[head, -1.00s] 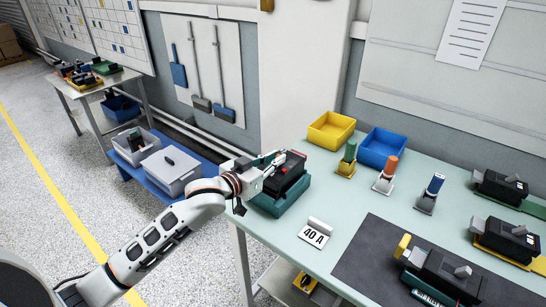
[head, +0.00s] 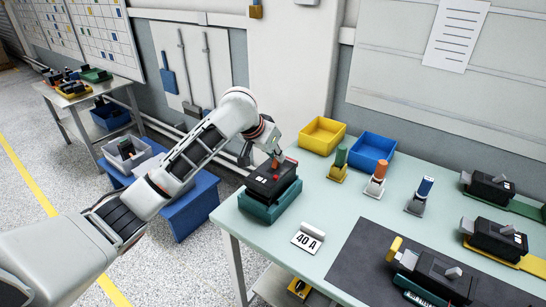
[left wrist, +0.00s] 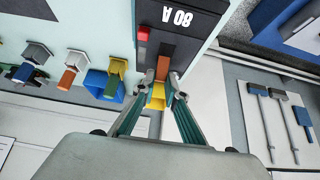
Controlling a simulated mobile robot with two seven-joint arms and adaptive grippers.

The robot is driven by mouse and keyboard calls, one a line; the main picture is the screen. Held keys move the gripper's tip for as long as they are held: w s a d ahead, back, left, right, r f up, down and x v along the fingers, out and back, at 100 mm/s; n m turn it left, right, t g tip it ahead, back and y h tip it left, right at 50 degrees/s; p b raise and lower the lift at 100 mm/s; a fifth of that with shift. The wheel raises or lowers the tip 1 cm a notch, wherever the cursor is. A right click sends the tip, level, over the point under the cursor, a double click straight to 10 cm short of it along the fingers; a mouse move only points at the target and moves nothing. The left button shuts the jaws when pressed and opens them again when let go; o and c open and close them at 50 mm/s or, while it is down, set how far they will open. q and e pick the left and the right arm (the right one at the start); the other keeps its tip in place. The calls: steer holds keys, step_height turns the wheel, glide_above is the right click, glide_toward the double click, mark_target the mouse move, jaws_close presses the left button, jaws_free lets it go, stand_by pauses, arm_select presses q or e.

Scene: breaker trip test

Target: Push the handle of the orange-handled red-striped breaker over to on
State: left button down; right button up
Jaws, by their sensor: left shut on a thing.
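The black breaker (head: 264,183) sits in a teal holder (head: 272,213) at the table's left corner. In the left wrist view the breaker (left wrist: 190,45) fills the top middle, with "80 A" lettering upside down and a small red part (left wrist: 143,35). Its orange handle (left wrist: 162,67) stands between my left fingertips. My left gripper (left wrist: 163,82) is shut on that handle. In the head view my left gripper (head: 275,157) is at the breaker's far end, partly hidden by its own wrist. A red stripe is not clearly visible. My right gripper is out of view.
A yellow bin (head: 322,135) and a blue bin (head: 371,150) stand behind. Green, orange and blue-handled pieces stand right of the breaker. A "40 A" card (head: 308,238) lies in front. More breakers sit at right, one on a dark mat (head: 360,260).

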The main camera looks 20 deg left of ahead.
arm_select(q)
steer(key=shift+w+g, duration=0.25)
steer(key=shift+g, duration=0.25)
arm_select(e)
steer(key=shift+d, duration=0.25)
arm_select(q)
steer(key=shift+f, duration=0.15)
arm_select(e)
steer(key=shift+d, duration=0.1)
arm_select(q)
steer(key=c, duration=2)
jaws_free()
steer(key=shift+c, duration=0.2)
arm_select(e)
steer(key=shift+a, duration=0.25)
arm_select(q)
steer(key=v, duration=1.2)
steer(key=shift+d, duration=0.25)
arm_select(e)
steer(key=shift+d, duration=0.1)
